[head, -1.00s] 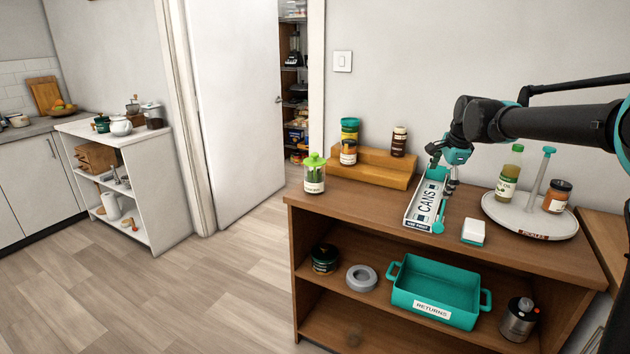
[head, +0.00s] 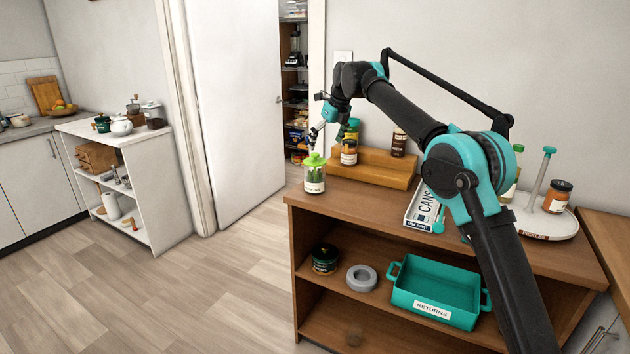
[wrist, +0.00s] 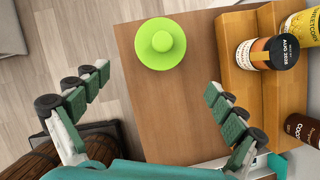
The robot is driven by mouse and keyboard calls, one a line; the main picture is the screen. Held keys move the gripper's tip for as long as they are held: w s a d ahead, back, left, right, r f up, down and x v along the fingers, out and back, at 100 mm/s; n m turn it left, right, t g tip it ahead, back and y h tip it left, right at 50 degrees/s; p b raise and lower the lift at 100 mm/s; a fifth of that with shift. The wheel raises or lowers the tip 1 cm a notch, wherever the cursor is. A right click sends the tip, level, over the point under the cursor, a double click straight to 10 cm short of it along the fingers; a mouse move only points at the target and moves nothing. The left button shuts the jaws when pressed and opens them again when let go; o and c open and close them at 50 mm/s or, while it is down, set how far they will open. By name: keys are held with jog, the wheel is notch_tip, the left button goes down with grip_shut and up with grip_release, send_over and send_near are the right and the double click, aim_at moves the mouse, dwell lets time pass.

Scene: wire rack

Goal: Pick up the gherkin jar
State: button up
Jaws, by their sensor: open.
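The gherkin jar (head: 315,177) stands upright at the left end of the wooden shelf unit's top. It is clear with a bright green lid, green contents and a pale label. In the wrist view its round green lid (wrist: 160,43) shows from above, ahead of my fingers and roughly midway between them. My gripper (head: 317,135) is above the jar in the head view, pointing down. In the wrist view my gripper (wrist: 155,90) has its two padded fingers spread wide, with nothing between them. The jar's body is hidden under its lid there.
The CANS tray (head: 411,216) and a white turntable (head: 555,226) are farther right. The top's left edge is close to the jar.

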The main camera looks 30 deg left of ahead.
aim_at(319, 162)
jog(key=x, duration=0.9)
jog(key=shift+w+a+f, duration=0.1)
jog(key=shift+a+f, duration=0.05)
jog(key=shift+f, duration=0.25)
jog(key=shift+s+x, duration=0.1)
jog(key=shift+x, duration=1.25)
jog(key=shift+s+x, duration=0.15)
jog(key=shift+x, duration=1.2)
jog(key=c, duration=1.9)
jog(key=shift+c, duration=0.3)
jog(key=shift+r, duration=0.15)
